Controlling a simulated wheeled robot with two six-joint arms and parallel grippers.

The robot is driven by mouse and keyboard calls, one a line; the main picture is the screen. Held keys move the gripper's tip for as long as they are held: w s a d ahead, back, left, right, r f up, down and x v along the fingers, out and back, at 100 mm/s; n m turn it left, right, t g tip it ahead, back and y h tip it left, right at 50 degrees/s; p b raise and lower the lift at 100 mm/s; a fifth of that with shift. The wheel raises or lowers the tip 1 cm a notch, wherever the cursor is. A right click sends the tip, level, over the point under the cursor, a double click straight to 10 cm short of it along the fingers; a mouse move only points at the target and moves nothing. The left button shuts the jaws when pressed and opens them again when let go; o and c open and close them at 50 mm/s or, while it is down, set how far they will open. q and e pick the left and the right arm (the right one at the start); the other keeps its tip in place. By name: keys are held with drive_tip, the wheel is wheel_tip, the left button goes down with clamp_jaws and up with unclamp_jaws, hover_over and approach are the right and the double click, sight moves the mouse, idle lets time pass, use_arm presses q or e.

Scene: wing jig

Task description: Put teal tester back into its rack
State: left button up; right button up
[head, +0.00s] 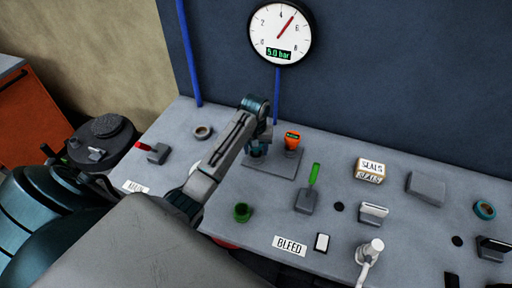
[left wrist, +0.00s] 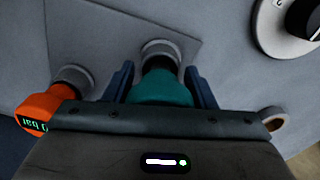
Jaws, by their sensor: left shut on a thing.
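The teal tester (left wrist: 162,88) is between the two blue fingers of my left gripper (left wrist: 162,80), which is shut on it. In the head view my left gripper (head: 258,146) is over the left part of the rack plate (head: 272,176). The tester's narrow end points at a grey round socket (left wrist: 160,48) on the plate, lined up with it. I cannot tell how deep it sits in it. An orange tester (head: 292,140) stands upright in the other socket, to the right in the head view. My right gripper is not in view.
A gauge (head: 281,33) reading 5.0 bar hangs on the wall behind. A green-handled lever (head: 312,178) is right of the rack. A grey ring (head: 202,132) lies left of the arm.

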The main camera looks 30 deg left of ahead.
use_arm(q)
drive_tip(key=shift+f, duration=0.2)
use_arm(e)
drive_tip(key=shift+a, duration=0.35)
use_arm(q)
drive_tip(key=shift+f, duration=0.9)
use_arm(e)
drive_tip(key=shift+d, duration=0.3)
use_arm(q)
drive_tip(key=o, duration=1.1)
